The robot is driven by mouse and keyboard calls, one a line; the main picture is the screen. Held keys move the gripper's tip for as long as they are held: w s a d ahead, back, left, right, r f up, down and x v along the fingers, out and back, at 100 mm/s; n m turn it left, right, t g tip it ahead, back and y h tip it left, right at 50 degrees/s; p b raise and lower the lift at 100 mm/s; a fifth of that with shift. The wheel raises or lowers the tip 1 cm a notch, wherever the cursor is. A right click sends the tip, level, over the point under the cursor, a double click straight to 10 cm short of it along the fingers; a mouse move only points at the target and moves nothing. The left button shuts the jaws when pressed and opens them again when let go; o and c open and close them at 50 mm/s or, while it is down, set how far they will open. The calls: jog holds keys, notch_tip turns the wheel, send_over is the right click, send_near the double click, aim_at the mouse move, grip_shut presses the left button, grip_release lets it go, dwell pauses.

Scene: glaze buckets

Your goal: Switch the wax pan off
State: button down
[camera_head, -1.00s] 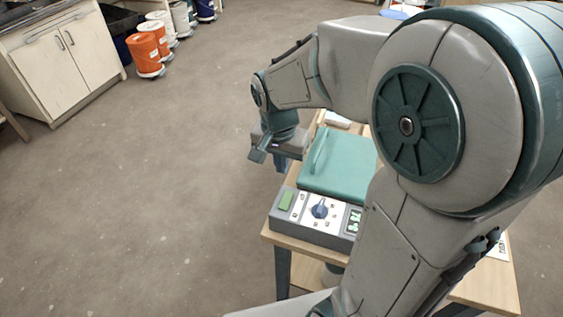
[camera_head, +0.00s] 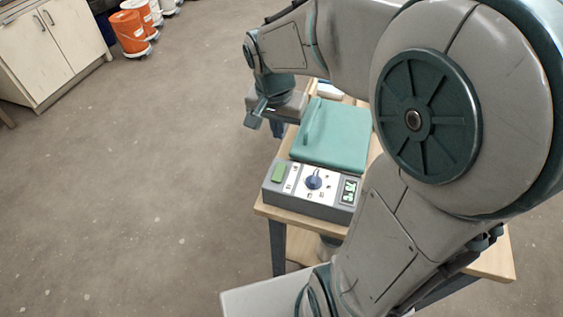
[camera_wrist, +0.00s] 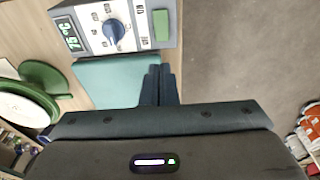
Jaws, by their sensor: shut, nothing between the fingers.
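The wax pan (camera_head: 335,135) has a closed teal lid with a raised handle and stands on a small wooden table. Its grey control panel (camera_head: 311,205) faces the front, with a blue dial (camera_head: 313,179), a green rectangular part (camera_head: 278,173) and a lit display (camera_head: 349,190). In the wrist view the dial (camera_wrist: 114,31), green part (camera_wrist: 160,25) and lit display (camera_wrist: 71,36) show upside down. My gripper (camera_wrist: 160,78) is shut and empty, with its fingertips apart from the panel. In the head view it is at the left of the lid, mostly hidden behind my wrist.
The wooden table (camera_head: 490,262) is partly hidden by my arm. A green round thing (camera_wrist: 45,77) and a white round one lie beside the pan. Orange buckets (camera_head: 129,34) and a cream cabinet (camera_head: 52,45) stand far left. Floor left of the table is clear.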

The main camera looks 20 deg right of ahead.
aim_at(282, 167)
jog(key=shift+f, duration=0.1)
dwell(0.3)
jog(key=f, duration=0.4)
jog(key=w+d+f, duration=0.1)
jog(key=f, duration=0.4)
jog(key=w+f, duration=0.1)
jog(key=f, duration=0.3)
jog(key=shift+d+f+p, duration=0.15)
jog(key=shift+f+p, duration=0.2)
jog(key=shift+p, duration=0.05)
